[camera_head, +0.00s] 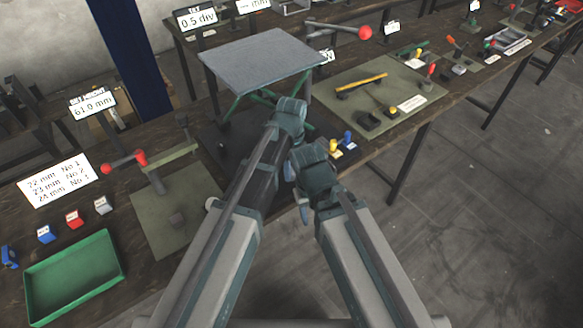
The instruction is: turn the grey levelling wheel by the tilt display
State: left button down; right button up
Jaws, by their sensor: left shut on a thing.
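The tilt display (196,19) is a white sign reading 0.5 div at the back left. A grey square plate (262,60) stands on a green folding stand (236,104) on the dark bench. My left gripper (291,108) is at the near right side of this stand, below the plate's front edge. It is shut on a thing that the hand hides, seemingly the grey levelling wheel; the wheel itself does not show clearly. My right gripper (312,158) is just nearer and to the right, apart from the stand; its fingers are not clear.
A second display (93,103) reads 61.0 mm. Small blue and yellow pieces (342,145) lie right of my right gripper. A red-ended lever (343,29) sticks out behind the plate.

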pick_arm(q)
jog(key=shift+m, duration=1.6)
jog(key=shift+c, duration=1.4)
grip_release()
notch_tip(320, 180, up, 14)
jog(key=p, duration=1.4)
jog(key=shift+f, duration=0.1)
